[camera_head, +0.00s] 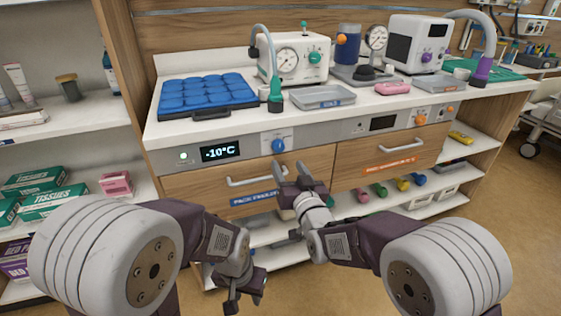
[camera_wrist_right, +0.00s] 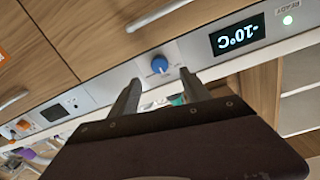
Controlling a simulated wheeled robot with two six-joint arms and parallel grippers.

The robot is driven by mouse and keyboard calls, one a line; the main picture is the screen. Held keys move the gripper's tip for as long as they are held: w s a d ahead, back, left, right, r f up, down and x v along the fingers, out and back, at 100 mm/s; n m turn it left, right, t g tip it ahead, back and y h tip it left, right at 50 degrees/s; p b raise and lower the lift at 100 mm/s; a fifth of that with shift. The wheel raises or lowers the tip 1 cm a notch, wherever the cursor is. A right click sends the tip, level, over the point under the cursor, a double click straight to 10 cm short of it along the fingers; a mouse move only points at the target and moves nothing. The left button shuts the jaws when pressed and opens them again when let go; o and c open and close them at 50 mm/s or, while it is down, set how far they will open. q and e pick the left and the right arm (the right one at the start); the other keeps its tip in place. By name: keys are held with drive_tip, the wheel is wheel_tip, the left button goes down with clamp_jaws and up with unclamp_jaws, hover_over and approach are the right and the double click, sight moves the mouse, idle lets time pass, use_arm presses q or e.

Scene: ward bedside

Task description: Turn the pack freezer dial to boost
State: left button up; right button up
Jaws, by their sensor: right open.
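The pack freezer dial (camera_head: 278,146) is a blue knob on the grey control strip, right of the lit display (camera_head: 220,152) reading -10°C. In the right wrist view, the dial (camera_wrist_right: 160,65) sits just beyond and between the fingertips, with small unreadable labels around it. My right gripper (camera_head: 290,168) is open and empty, below and in front of the dial, apart from it. Its two fingers also show in the right wrist view (camera_wrist_right: 159,80). My left gripper (camera_head: 244,302) hangs low, pointing down, fingers apart and empty, well away from the dial.
The drawer labelled pack freezer has a protruding handle (camera_head: 256,179) just below the dial. A second dial, orange (camera_head: 421,119), is further right on the strip. The counter above holds a blue pack tray (camera_head: 205,95) and a white machine (camera_head: 300,58).

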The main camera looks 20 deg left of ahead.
sight(279, 149)
drive_tip(key=b+x, duration=0.1)
drive_tip(key=x, duration=0.8)
drive_tip(key=shift+b, duration=0.35)
clamp_jaws()
